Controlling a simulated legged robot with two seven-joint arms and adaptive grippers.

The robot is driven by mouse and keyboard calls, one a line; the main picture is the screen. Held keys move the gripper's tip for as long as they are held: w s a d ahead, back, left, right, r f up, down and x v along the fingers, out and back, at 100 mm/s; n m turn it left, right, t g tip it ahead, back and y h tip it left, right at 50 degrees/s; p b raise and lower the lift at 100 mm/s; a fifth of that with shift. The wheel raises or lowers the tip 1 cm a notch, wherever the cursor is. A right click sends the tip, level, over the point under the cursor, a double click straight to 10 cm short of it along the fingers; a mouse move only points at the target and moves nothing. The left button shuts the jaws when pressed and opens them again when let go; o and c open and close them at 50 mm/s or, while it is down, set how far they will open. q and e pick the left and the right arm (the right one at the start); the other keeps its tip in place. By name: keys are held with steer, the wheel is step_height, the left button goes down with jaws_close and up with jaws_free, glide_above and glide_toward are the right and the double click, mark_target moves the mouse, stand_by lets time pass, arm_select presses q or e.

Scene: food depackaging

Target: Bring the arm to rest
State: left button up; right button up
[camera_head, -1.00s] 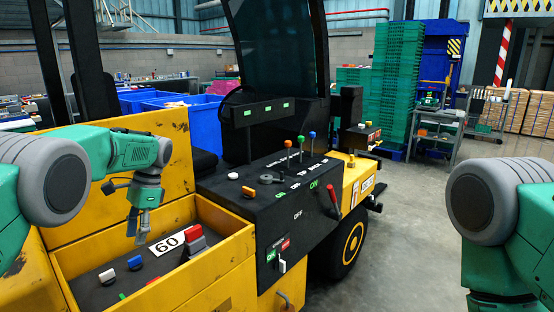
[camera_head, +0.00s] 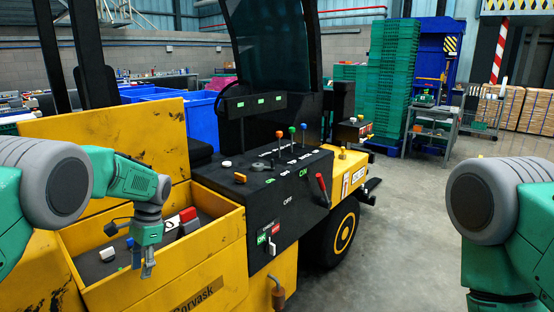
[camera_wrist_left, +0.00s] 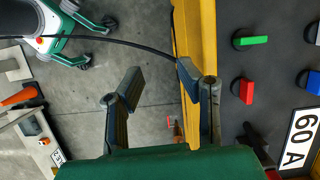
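My left gripper (camera_head: 148,268) hangs fingers-down by the front wall of the yellow box on the vehicle. In the left wrist view the gripper (camera_wrist_left: 160,85) is open and empty. Its two dark fingers stand apart, with grey floor between them and one finger beside the yellow wall edge (camera_wrist_left: 194,35). My left arm comes in from the left, bent at the elbow. My right arm (camera_head: 510,215) shows only its upper part at the right edge; its gripper is out of view.
A black lever panel (camera_head: 285,175) stands to the right. A black cable (camera_wrist_left: 110,40) crosses the wrist view. Floor at right is clear.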

arm_select(q)
steer(key=s+d+f+n+t+h+b, duration=0.1)
steer(key=s+d+f+b, duration=0.1)
steer(key=s+f, duration=0.85)
steer(key=s+d+f+n+t+b, duration=0.1)
steer(key=s+d+f+n+b, duration=0.1)
steer(key=s+f, duration=0.85)
steer(key=s+d+f+n+b, duration=0.1)
steer(key=s+n+b, duration=0.1)
steer(key=s, duration=0.8)
steer(key=s+d+f+n+t+h+b, duration=0.1)
steer(key=s+f+b, duration=0.1)
steer(key=s, duration=0.9)
steer(key=shift+f+n+t, duration=0.3)
steer(key=shift+n, duration=0.1)
steer(key=shift+w, duration=0.1)
